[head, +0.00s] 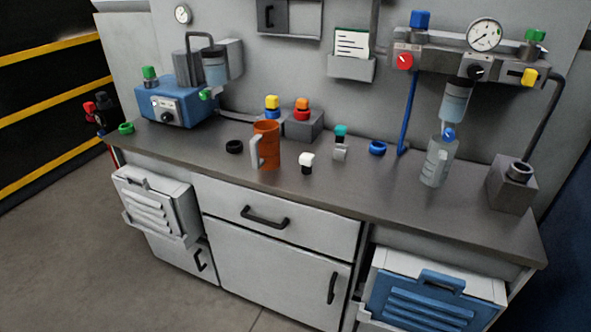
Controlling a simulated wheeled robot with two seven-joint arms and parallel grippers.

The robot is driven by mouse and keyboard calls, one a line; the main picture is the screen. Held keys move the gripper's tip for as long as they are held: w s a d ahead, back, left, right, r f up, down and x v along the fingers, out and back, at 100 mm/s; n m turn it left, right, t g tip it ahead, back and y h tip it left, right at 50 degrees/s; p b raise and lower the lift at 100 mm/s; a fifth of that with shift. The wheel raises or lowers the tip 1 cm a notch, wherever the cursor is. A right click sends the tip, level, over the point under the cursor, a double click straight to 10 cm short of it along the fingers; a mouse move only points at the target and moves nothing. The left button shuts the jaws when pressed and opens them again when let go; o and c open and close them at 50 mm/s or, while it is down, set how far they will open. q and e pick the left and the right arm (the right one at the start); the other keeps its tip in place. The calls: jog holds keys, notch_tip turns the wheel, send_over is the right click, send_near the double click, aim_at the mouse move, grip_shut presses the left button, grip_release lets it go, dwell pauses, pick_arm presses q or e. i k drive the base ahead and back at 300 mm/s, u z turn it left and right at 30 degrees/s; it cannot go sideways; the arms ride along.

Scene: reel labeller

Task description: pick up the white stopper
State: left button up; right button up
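The white stopper (307,158) is on the grey worktop near the middle of the head view. It has a white cap on top and a dark lower part, and it looks upright. It stands just right of the orange mug (267,145), apart from it, and left of a small grey stopper-like piece with a teal top (340,141). Nothing covers it. Neither of my grippers shows in the head view.
A black ring (234,146), a blue ring (377,148) and a green ring (126,128) lie on the worktop (300,195). A grey block with coloured caps (304,125) stands behind. A clear bottle (438,162) stands right. The front strip is mostly clear.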

aim_at(305, 160)
jog(key=u, duration=1.55)
jog(key=i, duration=0.85)
jog(key=z, duration=0.25)
